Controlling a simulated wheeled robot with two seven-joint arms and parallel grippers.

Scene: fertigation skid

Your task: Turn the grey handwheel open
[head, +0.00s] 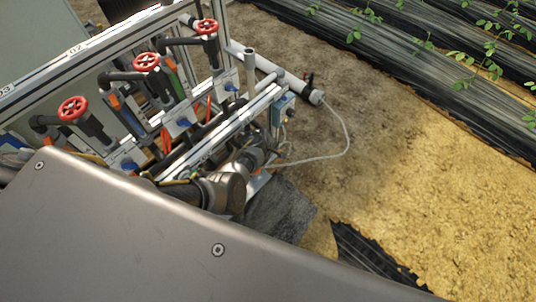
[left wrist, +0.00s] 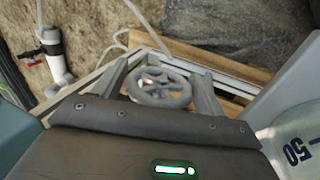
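The grey handwheel (left wrist: 160,88), a spoked ring, shows in the left wrist view between the two fingers of my left gripper (left wrist: 164,76). The fingers are spread wide, one on each side of the rim. I cannot tell whether either finger touches it. In the head view my left gripper (head: 250,158) is small and partly hidden at the near end of the skid. The grey handwheel cannot be made out there. My right gripper is not in view.
Three red handwheels (head: 147,62) stand on dark pipes along the skid frame (head: 262,102). A white pipe with a red-handled valve (head: 316,96) sticks out over the soil. A pale container marked 50 (left wrist: 300,145) is close on the right. Bare soil lies right of the skid.

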